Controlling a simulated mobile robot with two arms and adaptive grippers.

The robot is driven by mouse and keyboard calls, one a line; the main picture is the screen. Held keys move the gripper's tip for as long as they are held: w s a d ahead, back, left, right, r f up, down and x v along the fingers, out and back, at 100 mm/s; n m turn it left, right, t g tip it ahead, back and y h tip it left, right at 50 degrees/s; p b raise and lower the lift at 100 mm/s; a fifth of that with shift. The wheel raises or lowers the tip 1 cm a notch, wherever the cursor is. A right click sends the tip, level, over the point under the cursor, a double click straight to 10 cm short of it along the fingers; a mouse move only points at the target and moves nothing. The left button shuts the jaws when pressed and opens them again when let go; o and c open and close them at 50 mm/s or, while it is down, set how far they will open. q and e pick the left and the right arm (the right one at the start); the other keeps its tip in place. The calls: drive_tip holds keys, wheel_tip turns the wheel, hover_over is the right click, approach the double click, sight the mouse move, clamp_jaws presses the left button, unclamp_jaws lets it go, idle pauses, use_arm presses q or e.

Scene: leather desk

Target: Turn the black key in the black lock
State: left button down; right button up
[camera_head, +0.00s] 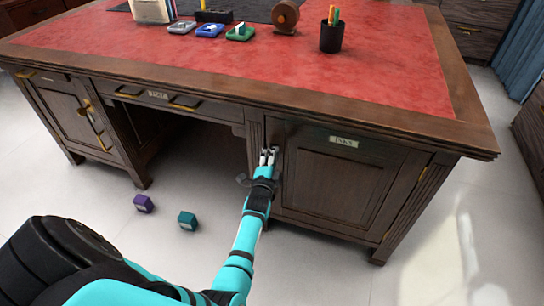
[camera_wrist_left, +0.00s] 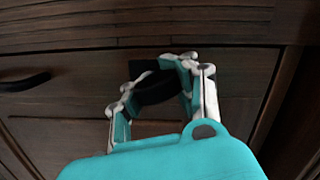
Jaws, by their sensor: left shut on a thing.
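My left gripper (camera_head: 267,156) reaches up to the front of the wooden desk, at the left edge of the cupboard door (camera_head: 325,180) labelled INKS. In the left wrist view its two fingers are closed on the rounded head of the black key (camera_wrist_left: 154,90). Behind the key is a dark rectangular piece, likely the black lock (camera_wrist_left: 141,66), on the wood. The fingers cover most of the lock and key in the head view. I cannot tell how far the key is turned. My right gripper is not in view.
The desk's red leather top (camera_head: 300,65) holds small grey (camera_head: 181,27), blue (camera_head: 210,30) and green (camera_head: 240,33) trays and a black pen cup (camera_head: 331,37). A purple cube (camera_head: 144,203) and a teal cube (camera_head: 187,220) lie on the floor left of my arm.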

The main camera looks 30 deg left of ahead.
use_arm(q)
drive_tip(key=shift+w+a+r+m+b, duration=0.1)
drive_tip(key=shift+w+r+m+b, duration=0.05)
drive_tip(key=shift+m+b, duration=0.85)
drive_tip(key=shift+m, duration=0.2)
drive_tip(key=shift+r+m, duration=0.15)
drive_tip(key=shift+m, duration=0.15)
drive_tip(key=c, duration=1)
unclamp_jaws()
drive_tip(key=shift+w+f, duration=0.1)
drive_tip(key=shift+f, duration=0.1)
drive_tip(key=shift+o, duration=0.2)
